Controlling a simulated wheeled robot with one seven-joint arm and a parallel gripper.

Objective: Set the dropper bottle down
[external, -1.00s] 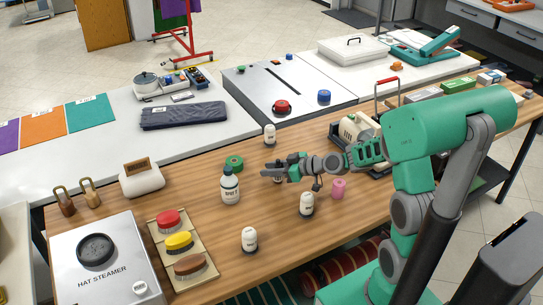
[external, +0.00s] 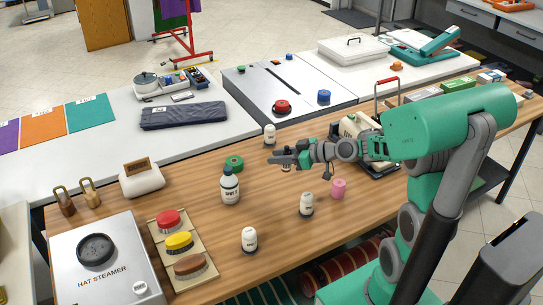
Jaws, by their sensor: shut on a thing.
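My gripper (external: 280,158) is over the middle of the wooden counter, pointing left. It is shut on a small, mostly hidden bottle, taken to be the dropper bottle (external: 287,168); a pale, dark-marked part shows just below the fingers. Whether its base touches the counter cannot be told. Similar small white bottles with dark bases stand upright: one behind the gripper (external: 270,135), one at the front right (external: 306,205) and one at the front left (external: 250,240).
A larger white labelled bottle (external: 230,187) and a green round item (external: 235,163) stand left of my gripper. A pink item (external: 339,188) stands to the right. The brush tray (external: 163,254) and hat steamer (external: 106,268) are front left. Bare counter lies between the bottles.

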